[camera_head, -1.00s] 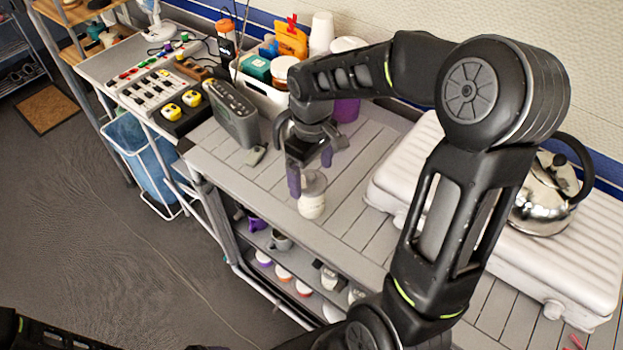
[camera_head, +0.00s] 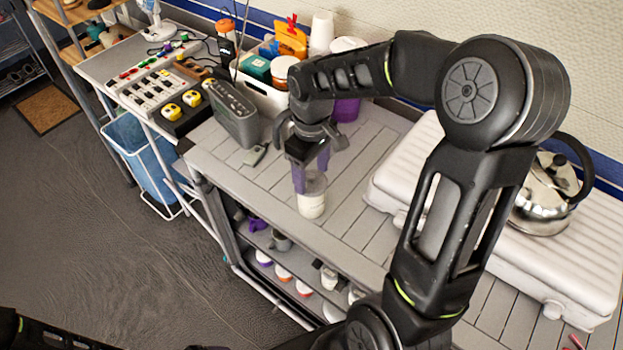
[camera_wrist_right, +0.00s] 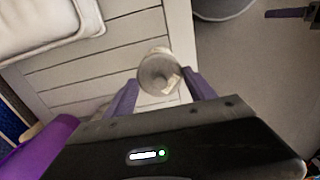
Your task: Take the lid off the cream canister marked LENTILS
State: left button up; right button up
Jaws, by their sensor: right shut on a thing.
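The small cream canister (camera_head: 311,208) stands upright on the grey slatted counter near its front edge. Its marking cannot be read here. Its pale lid (camera_head: 315,182) shows between the purple fingers of my right gripper (camera_head: 311,172), which is shut on it from above. In the right wrist view the round lid top (camera_wrist_right: 158,74) sits between the two fingertips (camera_wrist_right: 161,90). The lid appears to be still on the canister. A purple finger at the top right of the wrist view looks like part of my left gripper (camera_wrist_right: 288,13); its opening is unclear.
A grey radio (camera_head: 233,113) and a white bin of goods (camera_head: 262,97) stand behind left. A purple canister (camera_head: 346,109) is behind the gripper. A ribbed white case (camera_head: 480,225) with a steel kettle (camera_head: 543,200) lies to the right.

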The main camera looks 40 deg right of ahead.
aim_at(311, 175)
notch_tip(311, 175, up, 10)
jog(key=b, duration=0.1)
dwell(0.5)
dwell(0.5)
jog(key=w+a+f+m, duration=0.3)
jog(key=w+a+f, duration=0.7)
jog(key=a+f, duration=0.1)
jog(key=shift+w+a, duration=0.15)
jog(key=shift+a, duration=0.6)
